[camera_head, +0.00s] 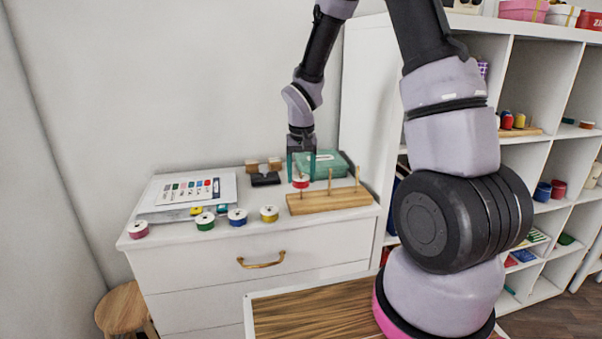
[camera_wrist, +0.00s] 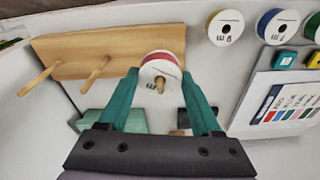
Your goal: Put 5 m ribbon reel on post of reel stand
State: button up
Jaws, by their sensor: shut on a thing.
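A red ribbon reel (camera_wrist: 160,68) with a white face is between the teal fingertips of my gripper (camera_wrist: 160,82); it also shows in the head view (camera_head: 301,183). Its printed label is upside down and partly covered, so I cannot read the length surely. The wooden reel stand (camera_head: 335,200) has upright posts; in the wrist view its base (camera_wrist: 110,50) lies behind the reel. A post tip (camera_wrist: 160,86) shows in the reel's central hole, so the reel is around the end post. I cannot tell whether it touches the base. My gripper (camera_head: 301,178) is shut on the reel.
Green (camera_head: 205,222), blue (camera_head: 237,217), yellow (camera_head: 269,213) and pink (camera_head: 138,229) reels stand along the cabinet's front edge. A printed card (camera_head: 190,190) lies at left. A green box (camera_head: 325,163) is behind the stand. Two bare posts (camera_head: 357,176) (camera_head: 330,182) are to the right.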

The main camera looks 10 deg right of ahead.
jog(key=shift+f, duration=0.2)
jog(key=o, duration=1.4)
jog(key=s+d+r+t, duration=0.1)
jog(key=s+r, duration=0.2)
jog(key=r, duration=0.5)
jog(key=s+d+r+m+t, duration=0.1)
jog(key=s+d+r, duration=0.15)
jog(key=r, duration=0.45)
jog(key=s+r, duration=0.4)
jog(key=r, duration=0.4)
jog(key=s+d+r+m+t+y, duration=0.1)
jog(key=s+r, duration=0.5)
jog(key=s, duration=0.6)
jog(key=d+t+y, duration=0.1)
jog(key=t, duration=0.1)
jog(key=shift+s+d+r+t, duration=0.15)
jog(key=shift+s+r+t, duration=0.1)
jog(key=shift+s+t, duration=0.15)
